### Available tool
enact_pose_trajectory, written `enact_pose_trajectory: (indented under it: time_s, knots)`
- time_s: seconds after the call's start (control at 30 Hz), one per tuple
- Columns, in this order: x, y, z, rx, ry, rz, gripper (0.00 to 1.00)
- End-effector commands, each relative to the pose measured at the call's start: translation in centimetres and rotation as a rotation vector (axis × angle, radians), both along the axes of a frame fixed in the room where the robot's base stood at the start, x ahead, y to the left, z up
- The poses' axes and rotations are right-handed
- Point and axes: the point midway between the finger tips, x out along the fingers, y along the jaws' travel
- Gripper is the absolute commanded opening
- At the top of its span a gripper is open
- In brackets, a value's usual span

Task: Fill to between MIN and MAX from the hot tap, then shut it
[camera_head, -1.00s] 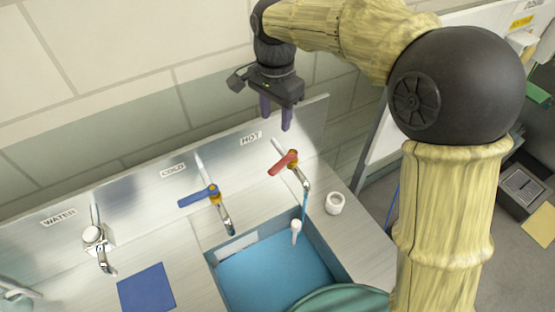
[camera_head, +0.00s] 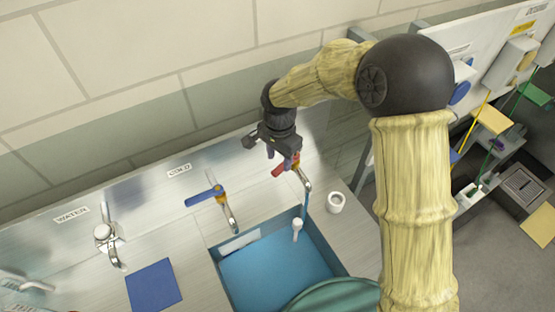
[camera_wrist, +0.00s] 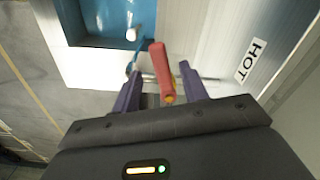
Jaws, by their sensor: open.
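The hot tap (camera_head: 306,183) has a red lever (camera_head: 285,167), and a thin blue stream (camera_head: 304,203) runs from its spout into the blue basin (camera_head: 225,264). A white pale strip (camera_head: 238,242) lies on the basin's far wall; its marks are too small to read, and I cannot tell the level against MIN and MAX. My gripper (camera_head: 283,160) is down at the red lever. In the wrist view my gripper (camera_wrist: 160,72) is open, with purple fingers either side of the red lever (camera_wrist: 160,68). The HOT sign (camera_wrist: 250,62) shows to the right.
The cold tap (camera_head: 222,200) with a blue lever and the water tap (camera_head: 106,238) stand to the left. A white upright stub (camera_head: 297,228) stands in the basin. A white cup-like ring (camera_head: 335,202) sits right of it, a blue mat (camera_head: 153,286) at left. A green round thing (camera_head: 335,296) overlaps the basin's front.

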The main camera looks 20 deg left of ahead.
Motion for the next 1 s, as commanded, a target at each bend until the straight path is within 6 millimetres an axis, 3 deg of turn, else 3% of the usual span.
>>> enact_pose_trajectory:
  time_s: [0.23,0.57,0.8,1.0]
  knots:
    - [-0.1,0.0,-3.0,-0.001,0.001,-0.001,0.44]
    - [0.0,0.0,-3.5,0.000,0.000,0.000,0.44]
    - [0.0,0.0,-3.5,0.001,0.000,0.000,0.00]
    - [0.0,0.1,-3.5,0.001,-0.001,-0.005,0.00]
